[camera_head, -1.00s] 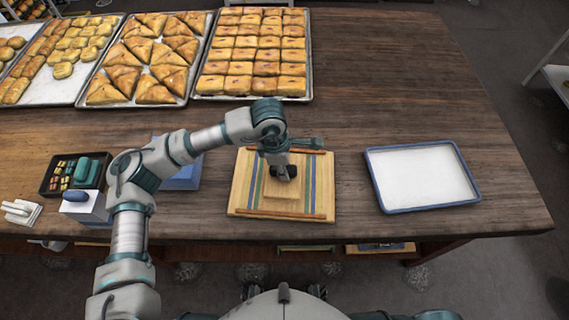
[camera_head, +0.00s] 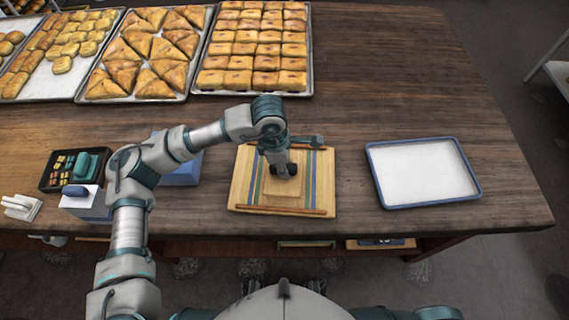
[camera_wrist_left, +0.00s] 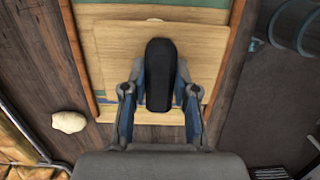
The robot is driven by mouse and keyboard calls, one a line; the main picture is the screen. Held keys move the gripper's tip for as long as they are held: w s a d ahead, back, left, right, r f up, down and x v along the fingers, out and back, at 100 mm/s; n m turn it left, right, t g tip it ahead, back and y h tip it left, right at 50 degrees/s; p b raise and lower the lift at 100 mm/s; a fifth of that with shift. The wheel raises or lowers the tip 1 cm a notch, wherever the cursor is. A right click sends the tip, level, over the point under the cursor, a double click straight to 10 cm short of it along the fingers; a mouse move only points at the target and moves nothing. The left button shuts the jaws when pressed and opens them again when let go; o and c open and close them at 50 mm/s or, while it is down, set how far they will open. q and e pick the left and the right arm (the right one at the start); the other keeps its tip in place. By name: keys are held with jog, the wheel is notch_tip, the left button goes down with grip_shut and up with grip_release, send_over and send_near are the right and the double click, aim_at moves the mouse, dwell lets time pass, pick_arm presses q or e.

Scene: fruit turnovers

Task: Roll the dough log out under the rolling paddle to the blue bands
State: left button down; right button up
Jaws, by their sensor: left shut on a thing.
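The rolling paddle (camera_head: 283,190) is a pale wooden square with a black handle, lying over the middle of the wooden rolling board (camera_head: 242,195). My left gripper (camera_head: 284,170) points down and is shut on the handle. In the left wrist view the black handle (camera_wrist_left: 160,70) stands between the two fingers, and the paddle's plate (camera_wrist_left: 115,55) lies beneath. Blue bands (camera_head: 312,180) and green ones run along the board on both sides of the paddle. My right gripper is out of view.
Wooden rails edge the board's near and far sides. An empty blue-rimmed tray (camera_head: 476,196) stands to the right. Pastry trays (camera_head: 308,92) line the back. A dark box (camera_head: 47,184) and a blue-and-white block (camera_head: 85,205) stand left. Bare table lies between board and right tray.

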pick_arm(q)
jog(key=shift+w, duration=0.1)
jog(key=shift+w+d+b, duration=0.2)
jog(key=shift+w+b, duration=0.4)
jog(key=shift+w, duration=1.65)
jog(key=shift+s, duration=0.1)
jog(key=shift+s+a, duration=0.15)
jog(key=shift+s, duration=1.2)
jog(key=shift+s+a, duration=0.1)
jog(key=shift+s, duration=1.25)
jog(key=shift+r, duration=0.1)
jog(key=shift+w+r+p, duration=0.1)
jog(key=shift+r+p, duration=1.6)
jog(key=shift+r, duration=1.4)
jog(key=shift+f, duration=0.1)
